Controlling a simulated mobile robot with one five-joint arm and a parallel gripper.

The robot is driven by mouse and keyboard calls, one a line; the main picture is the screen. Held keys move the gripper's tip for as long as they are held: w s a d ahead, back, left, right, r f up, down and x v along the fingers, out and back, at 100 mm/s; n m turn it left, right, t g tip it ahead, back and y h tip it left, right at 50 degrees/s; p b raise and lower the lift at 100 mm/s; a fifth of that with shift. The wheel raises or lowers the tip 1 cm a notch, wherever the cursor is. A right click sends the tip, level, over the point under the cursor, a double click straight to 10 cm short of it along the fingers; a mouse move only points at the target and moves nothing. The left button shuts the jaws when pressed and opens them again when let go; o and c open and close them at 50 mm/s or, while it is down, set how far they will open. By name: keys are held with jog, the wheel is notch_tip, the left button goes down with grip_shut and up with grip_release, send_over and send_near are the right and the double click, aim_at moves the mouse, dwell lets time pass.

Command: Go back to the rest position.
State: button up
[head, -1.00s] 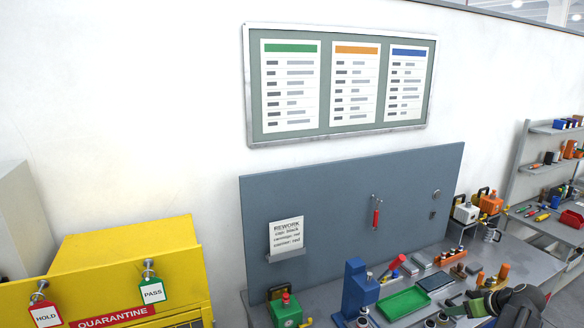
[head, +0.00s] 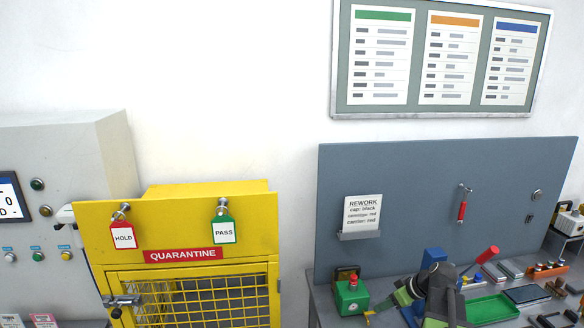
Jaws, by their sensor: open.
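My gripper (head: 398,302), dark with green parts, is in the lower middle right of the head view, in front of the workbench. It is open, and I see nothing held in it. My dark arm links cover part of the blue press-like fixture (head: 433,257) behind. The fingertips are small and partly merge with the bench clutter. A green box with a red button (head: 352,296) stands just left of my gripper.
A grey backboard (head: 415,190) rises behind. The yellow quarantine cage (head: 115,240) with HOLD (head: 123,236) and PASS (head: 223,230) tags stands left, beside a grey control cabinet (head: 75,150).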

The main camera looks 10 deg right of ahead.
jog(key=a+f+n+g+b, duration=0.15)
jog(key=a+f+b, duration=0.4)
jog(key=a, duration=0.85)
jog(key=a+f+n+g+b, duration=0.1)
jog(key=a+f+g+b, duration=0.2)
jog(key=a+f, duration=0.9)
jog(key=s+a+m+h+b, duration=0.2)
jog(key=s+a+b, duration=0.15)
jog(key=a, duration=0.35)
jog(key=s+d+m, duration=0.1)
jog(key=s+d+m+g+h+p, duration=0.1)
jog(key=d+m, duration=0.1)
jog(key=s+d+r+m, duration=0.1)
jog(key=m, duration=0.1)
jog(key=shift+d+g+h+p, duration=0.25)
jog(key=shift+h+p, duration=0.05)
jog(key=shift+p, duration=0.05)
jog(key=shift+d, duration=0.1)
